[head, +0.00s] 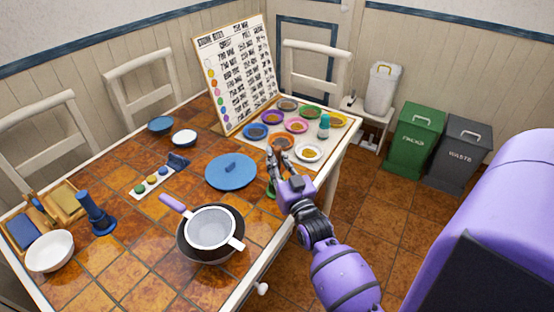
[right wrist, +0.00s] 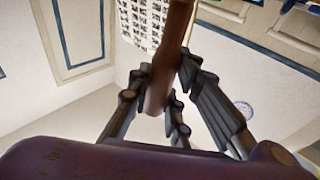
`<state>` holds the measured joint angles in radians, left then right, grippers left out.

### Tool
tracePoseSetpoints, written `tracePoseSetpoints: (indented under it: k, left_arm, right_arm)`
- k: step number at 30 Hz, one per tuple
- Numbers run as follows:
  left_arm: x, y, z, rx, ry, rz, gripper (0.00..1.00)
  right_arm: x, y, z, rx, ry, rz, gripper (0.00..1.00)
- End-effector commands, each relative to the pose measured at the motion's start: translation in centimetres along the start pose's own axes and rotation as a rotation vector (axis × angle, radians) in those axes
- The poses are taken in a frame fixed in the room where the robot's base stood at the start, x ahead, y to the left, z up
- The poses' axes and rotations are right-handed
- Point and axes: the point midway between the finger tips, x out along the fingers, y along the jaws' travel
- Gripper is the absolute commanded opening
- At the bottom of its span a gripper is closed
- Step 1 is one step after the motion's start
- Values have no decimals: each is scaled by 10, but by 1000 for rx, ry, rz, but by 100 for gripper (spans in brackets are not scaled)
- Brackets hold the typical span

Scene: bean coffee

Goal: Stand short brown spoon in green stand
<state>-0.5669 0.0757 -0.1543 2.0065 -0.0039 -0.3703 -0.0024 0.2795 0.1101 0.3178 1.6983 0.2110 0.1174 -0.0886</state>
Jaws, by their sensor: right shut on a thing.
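My right gripper (head: 276,170) is at the table's right side, just right of the blue round lid. It is shut on the short brown spoon (right wrist: 158,88), whose brown shaft runs between the fingers in the right wrist view. In the head view, the spoon's brown top (head: 274,152) shows just above the fingers. A bit of green, likely the green stand (head: 270,194), shows low beside the fingers. The gripper hides most of it, and I cannot tell whether the spoon touches it. My left gripper is not in view.
A dark pan with a strainer (head: 210,228) stands left of my right arm. The blue lid (head: 231,171) lies close to the gripper. Small coloured dishes (head: 296,125) and a teal bottle (head: 324,126) stand behind, by the sign board (head: 237,75). A white bowl (head: 50,251) is far left.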

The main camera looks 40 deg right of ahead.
Motion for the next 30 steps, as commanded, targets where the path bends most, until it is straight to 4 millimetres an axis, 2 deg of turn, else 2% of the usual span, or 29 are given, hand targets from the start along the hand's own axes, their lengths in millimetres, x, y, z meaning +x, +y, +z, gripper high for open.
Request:
tracePoseSetpoints:
  k: [12,21,22,24,27,30]
  left_arm:
    - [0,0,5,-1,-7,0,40]
    - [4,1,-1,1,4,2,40]
    - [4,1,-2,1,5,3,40]
    - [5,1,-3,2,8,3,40]
    - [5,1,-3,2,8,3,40]
    - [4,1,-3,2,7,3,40]
  right_arm:
    - [0,0,4,0,1,0,0]
    - [-1,0,6,0,0,0,0]
    - [-1,0,6,0,0,0,21]
    - [-1,0,6,0,0,0,30]
    - [-1,0,6,0,0,0,40]
    - [-1,0,6,0,0,0,40]
